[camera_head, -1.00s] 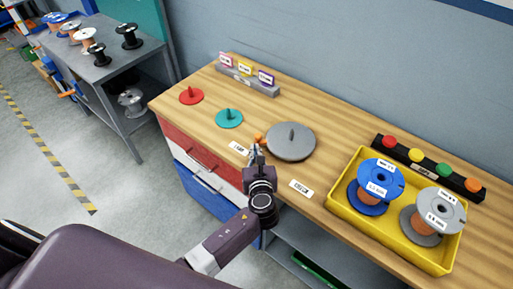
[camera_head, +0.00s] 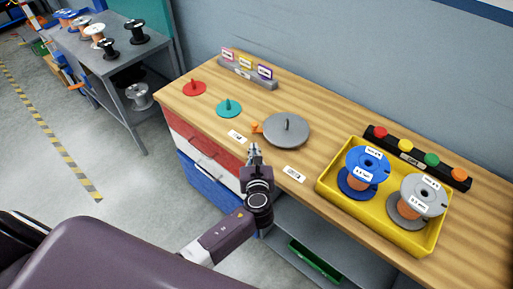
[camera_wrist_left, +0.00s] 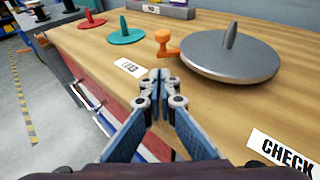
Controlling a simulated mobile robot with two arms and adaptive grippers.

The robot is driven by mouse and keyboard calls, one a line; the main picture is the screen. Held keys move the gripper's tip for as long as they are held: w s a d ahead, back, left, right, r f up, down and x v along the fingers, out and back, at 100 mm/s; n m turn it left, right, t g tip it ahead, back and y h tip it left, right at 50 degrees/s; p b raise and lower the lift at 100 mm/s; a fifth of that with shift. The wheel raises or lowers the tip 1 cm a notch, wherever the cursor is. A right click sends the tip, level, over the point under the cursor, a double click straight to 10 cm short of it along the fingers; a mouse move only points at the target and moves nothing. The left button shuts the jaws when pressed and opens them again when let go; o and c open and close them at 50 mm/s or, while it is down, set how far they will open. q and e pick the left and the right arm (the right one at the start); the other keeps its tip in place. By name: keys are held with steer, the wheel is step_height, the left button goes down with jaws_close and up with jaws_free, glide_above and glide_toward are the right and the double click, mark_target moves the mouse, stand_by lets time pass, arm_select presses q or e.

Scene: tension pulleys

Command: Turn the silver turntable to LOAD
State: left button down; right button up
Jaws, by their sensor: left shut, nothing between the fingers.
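The silver turntable (camera_head: 286,131) is a grey disc with an upright fin on top, lying on the wooden bench. It also shows in the left wrist view (camera_wrist_left: 232,58). An orange pointer (camera_head: 257,128) sticks out from its left side, on the side of the LOAD label (camera_head: 237,136). The pointer also shows in the left wrist view (camera_wrist_left: 165,45), beyond the LOAD label (camera_wrist_left: 130,67). The CHECK label (camera_head: 293,173) lies to the right, near the bench's front edge. My left gripper (camera_head: 254,148) is shut and empty, in front of the turntable and apart from it. My right gripper is not in view.
A red disc (camera_head: 194,88) and a teal disc (camera_head: 229,108) with pegs lie left of the turntable. A yellow tray (camera_head: 378,230) with two spools stands right. A black bar with coloured buttons (camera_head: 412,160) lies behind the tray. Drawers (camera_head: 205,153) are below the bench.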

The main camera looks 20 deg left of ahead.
arm_select(q)
steer(key=shift+s+d+r, duration=0.1)
steer(key=shift+s+d, duration=0.1)
steer(key=shift+s, duration=0.65)
steer(key=shift+v, duration=3.1)
steer(key=s+a+f+n+g+h, duration=0.15)
steer(key=s+f+n+g, duration=0.45)
steer(key=f, duration=0.9)
steer(key=s+f+n+g+h, duration=0.15)
steer(key=s+f+n, duration=0.25)
steer(key=s+f, duration=0.75)
steer(key=s+a+f+n+g+h, duration=0.1)
steer(key=s+a+f+n+g, duration=0.1)
steer(key=s+f+n, duration=0.7)
steer(key=s+a+f+n+g+h, duration=0.1)
steer(key=s+a+f+n+g, duration=0.2)
steer(key=s+f+n, duration=0.6)
steer(key=s+n, duration=0.1)
steer(key=s, duration=0.6)
steer(key=shift+s+f+h, duration=0.25)
steer(key=shift+f+h, duration=0.05)
steer(key=shift+h, duration=0.1)
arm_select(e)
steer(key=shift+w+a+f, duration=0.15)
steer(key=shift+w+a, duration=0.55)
